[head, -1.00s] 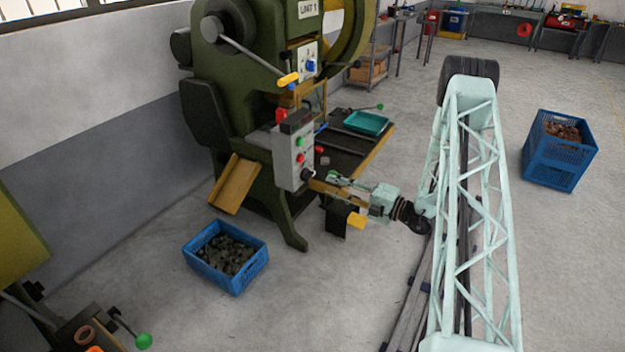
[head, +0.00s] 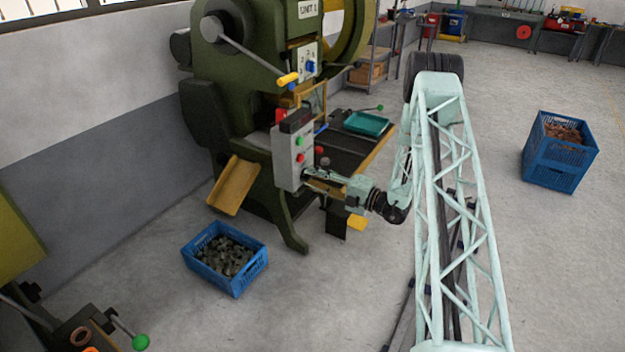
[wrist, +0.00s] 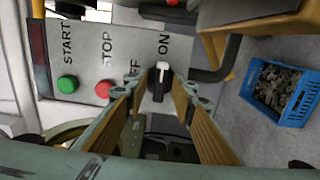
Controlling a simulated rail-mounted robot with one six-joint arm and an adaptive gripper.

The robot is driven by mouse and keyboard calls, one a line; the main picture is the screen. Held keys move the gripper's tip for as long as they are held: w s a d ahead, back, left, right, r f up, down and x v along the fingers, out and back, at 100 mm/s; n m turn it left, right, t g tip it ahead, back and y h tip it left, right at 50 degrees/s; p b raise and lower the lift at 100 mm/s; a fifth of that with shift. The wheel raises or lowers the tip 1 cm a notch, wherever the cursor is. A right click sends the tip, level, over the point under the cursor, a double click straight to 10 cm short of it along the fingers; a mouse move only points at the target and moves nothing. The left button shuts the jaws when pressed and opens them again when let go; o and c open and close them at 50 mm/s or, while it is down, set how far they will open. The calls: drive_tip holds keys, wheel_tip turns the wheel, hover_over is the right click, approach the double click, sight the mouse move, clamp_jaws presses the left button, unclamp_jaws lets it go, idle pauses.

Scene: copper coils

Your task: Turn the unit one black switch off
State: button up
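The unit one control box (head: 289,155) is grey and fixed to the green press. In the wrist view its panel (wrist: 88,45) shows START, STOP, OFF and ON labels, with OFF partly hidden. The black switch (wrist: 158,88) is a knob with a white mark on its end, and the mark points toward ON. My gripper (wrist: 164,82) is open, with one finger on each side of the switch and a visible gap to each; contact is not visible. In the head view my gripper (head: 310,174) is at the box's lower right and covers the switch.
A green button (wrist: 67,84) and a red button (wrist: 103,89) sit left of the switch. A blue crate of dark parts (head: 226,257) stands on the floor before the press. Another blue crate (head: 558,160) is at right. A teal tray (head: 366,124) lies on the press table.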

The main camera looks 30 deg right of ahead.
idle(0.3)
clamp_jaws()
drive_tip(key=shift+n, duration=0.6)
drive_tip(key=n, duration=0.6)
drive_tip(key=shift+n+b, duration=0.35)
drive_tip(key=shift+n, duration=0.05)
drive_tip(key=n+b, duration=0.1)
drive_tip(key=n, duration=0.4)
drive_tip(key=shift+f, duration=0.1)
drive_tip(key=shift+n+b, duration=1.05)
drive_tip(key=shift+n, duration=1.45)
